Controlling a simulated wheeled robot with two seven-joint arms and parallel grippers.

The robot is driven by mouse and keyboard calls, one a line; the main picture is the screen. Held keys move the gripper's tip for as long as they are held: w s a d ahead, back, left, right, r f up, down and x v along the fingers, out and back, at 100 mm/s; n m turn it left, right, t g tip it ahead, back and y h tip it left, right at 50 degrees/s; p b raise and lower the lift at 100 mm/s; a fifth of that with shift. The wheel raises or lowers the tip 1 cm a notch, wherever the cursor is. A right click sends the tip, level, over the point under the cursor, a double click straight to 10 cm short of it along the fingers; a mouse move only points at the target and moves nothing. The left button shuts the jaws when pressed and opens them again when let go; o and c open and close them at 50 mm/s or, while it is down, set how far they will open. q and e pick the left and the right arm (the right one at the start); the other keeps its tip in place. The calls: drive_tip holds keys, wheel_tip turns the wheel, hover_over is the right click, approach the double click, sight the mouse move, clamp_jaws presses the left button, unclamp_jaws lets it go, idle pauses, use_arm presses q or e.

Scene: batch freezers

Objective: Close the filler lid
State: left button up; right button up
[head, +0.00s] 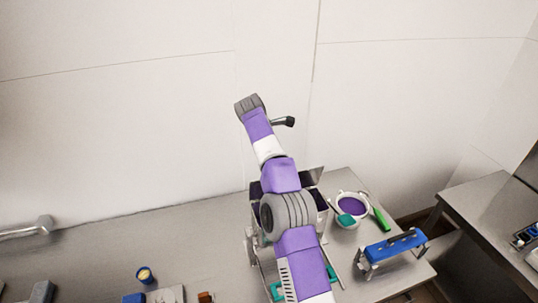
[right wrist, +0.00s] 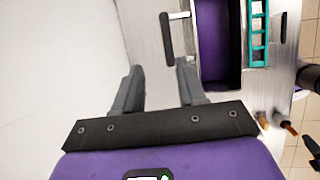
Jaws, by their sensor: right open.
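In the right wrist view, a steel machine, apparently the filler (right wrist: 208,88), has an open purple-lined hopper (right wrist: 220,45). Beside it is a steel plate, seemingly the raised lid (right wrist: 148,28), with a long black handle (right wrist: 167,40). My right gripper (right wrist: 160,78) is open and empty, its two fingers apart; the handle shows beyond the fingertips, and I cannot tell the distance. In the head view my purple right arm rises in front of the filler (head: 313,178) and hides most of it; a dark piece sticks out at the arm's top. My left gripper is not in view.
In the head view, a white bowl with purple contents (head: 351,205), a green-handled tool (head: 381,220) and a blue-topped carrier (head: 391,245) stand to the right on the steel counter (head: 180,235). A small blue-and-yellow cup (head: 145,274) is at left. A teal rack (right wrist: 258,35) is beside the hopper.

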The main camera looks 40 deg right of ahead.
drive_tip(key=x, duration=0.2)
drive_tip(key=b+x, duration=0.1)
drive_tip(key=x, duration=0.1)
drive_tip(key=s+x, duration=0.1)
drive_tip(key=x, duration=0.1)
drive_tip(key=shift+s+d+f+b, duration=0.1)
drive_tip(key=shift+d+f+b, duration=0.15)
drive_tip(key=shift+b, duration=0.1)
drive_tip(key=shift+s, duration=0.25)
drive_tip(key=shift+w, duration=0.15)
drive_tip(key=shift+c, duration=1.2)
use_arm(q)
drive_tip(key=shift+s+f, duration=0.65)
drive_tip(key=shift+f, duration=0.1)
use_arm(e)
clamp_jaws()
drive_tip(key=shift+d, duration=0.1)
